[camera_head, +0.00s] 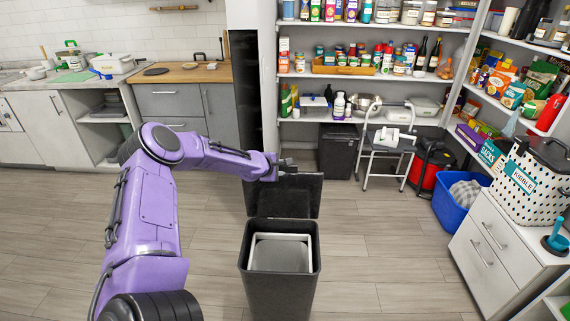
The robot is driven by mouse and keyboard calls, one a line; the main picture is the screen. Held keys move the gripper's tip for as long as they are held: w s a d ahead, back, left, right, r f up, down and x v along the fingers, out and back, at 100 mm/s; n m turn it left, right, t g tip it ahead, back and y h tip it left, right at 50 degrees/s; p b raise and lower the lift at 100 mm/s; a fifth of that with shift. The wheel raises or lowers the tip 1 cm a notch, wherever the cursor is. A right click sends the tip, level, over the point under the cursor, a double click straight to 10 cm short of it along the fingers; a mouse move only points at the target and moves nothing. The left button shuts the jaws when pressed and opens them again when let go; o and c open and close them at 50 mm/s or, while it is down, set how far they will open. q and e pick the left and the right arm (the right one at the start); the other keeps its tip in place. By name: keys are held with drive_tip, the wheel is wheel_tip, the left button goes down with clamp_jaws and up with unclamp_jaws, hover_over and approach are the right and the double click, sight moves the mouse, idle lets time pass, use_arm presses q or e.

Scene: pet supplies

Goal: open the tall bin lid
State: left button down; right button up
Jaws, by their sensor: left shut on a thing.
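The tall bin (278,290) is dark grey and stands upright on the floor in front of me. Its lid (296,194) is raised and stands up at the back of the opening. A pale rim and a grey surface show inside the bin. My left gripper (284,170) is at the upper edge of the raised lid and is shut on it; the fingers are small and partly hidden. My right gripper is not in view.
Shelves of jars and boxes (350,62) stand behind, with another dark bin (337,150) and a step stool (383,155) below. A blue basket (452,222) and a white cabinet (488,250) stand at right. The floor around the bin is clear.

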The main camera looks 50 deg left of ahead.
use_arm(q)
drive_tip(key=shift+s+f, duration=0.1)
drive_tip(key=shift+f, duration=0.05)
drive_tip(key=c, duration=1.1)
unclamp_jaws()
drive_tip(key=shift+f, duration=0.15)
drive_tip(key=shift+r, duration=0.25)
drive_tip(key=p+v, duration=0.3)
drive_tip(key=v, duration=0.7)
drive_tip(key=shift+d+p, duration=0.15)
drive_tip(key=shift+p, duration=0.2)
drive_tip(key=shift+c, duration=0.4)
